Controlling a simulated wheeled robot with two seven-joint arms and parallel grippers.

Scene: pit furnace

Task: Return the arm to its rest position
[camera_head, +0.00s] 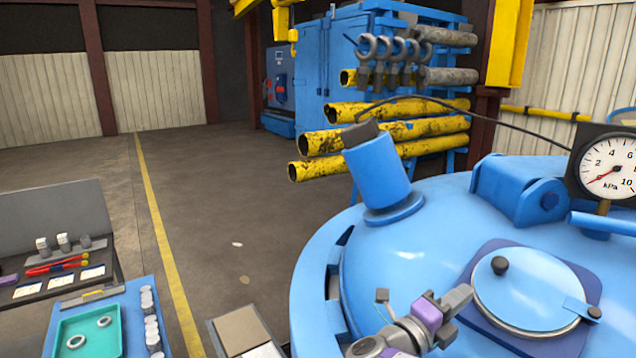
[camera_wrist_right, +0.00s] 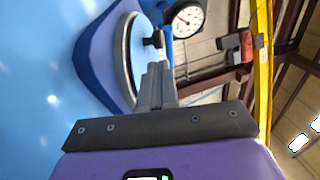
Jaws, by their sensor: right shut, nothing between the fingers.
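My right gripper (camera_head: 459,298) is in the lower right of the head view, above the blue domed furnace lid (camera_head: 430,258). It is beside the round light-blue hatch cover (camera_head: 520,298), which has a dark knob. In the right wrist view my right gripper (camera_wrist_right: 156,75) has its fingers together with nothing between them. The hatch cover (camera_wrist_right: 133,50) and its dark knob show just past the fingertips in that view. I cannot tell whether the fingertips touch the cover. My left gripper is not in view.
A pressure gauge (camera_head: 608,168) stands at the right of the lid. A blue cylinder (camera_head: 377,175) with a cable rises from the lid. A blue cart (camera_head: 146,292) with a teal tray (camera_head: 88,335) stands at lower left. The floor (camera_head: 215,200) beyond is mostly clear.

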